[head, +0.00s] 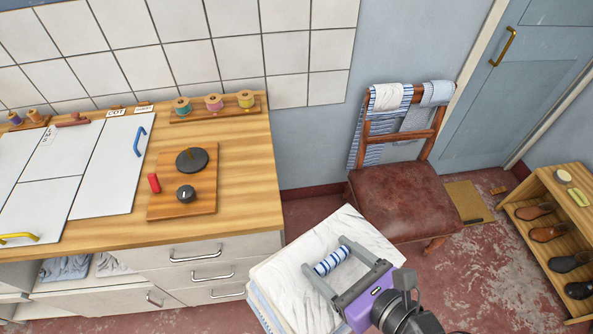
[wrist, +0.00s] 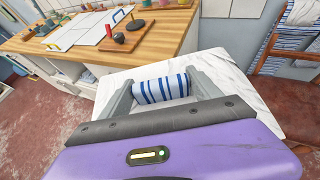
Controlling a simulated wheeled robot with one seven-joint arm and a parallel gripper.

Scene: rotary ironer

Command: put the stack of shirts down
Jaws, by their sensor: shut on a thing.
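My gripper (head: 327,266) is shut on this striped roll, one finger at each end.
A wooden counter (head: 245,150) with a white board (head: 105,165) and a knobbed wooden block (head: 204,205) is at left. A chair (head: 400,200) with cloths (head: 388,97) over its back stands behind the stack. A shoe rack (head: 540,190) is at right. Red floor shows between.

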